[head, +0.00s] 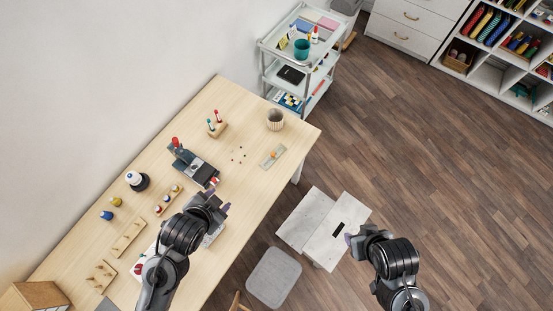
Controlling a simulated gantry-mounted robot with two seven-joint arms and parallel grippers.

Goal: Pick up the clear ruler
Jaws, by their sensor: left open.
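A pale, see-through-looking flat rectangle (272,157) lies on the wooden table (235,115) near its right end. A whitish item (212,236) is partly hidden beside my left gripper. My right gripper (353,238) is over the floor side, off the table; its jaws are too small to read.
A grey and black machine (193,166) stands mid-table. Spools and racks crowd the left side. A stool (273,277) and step stool (325,225) stand beside the table.

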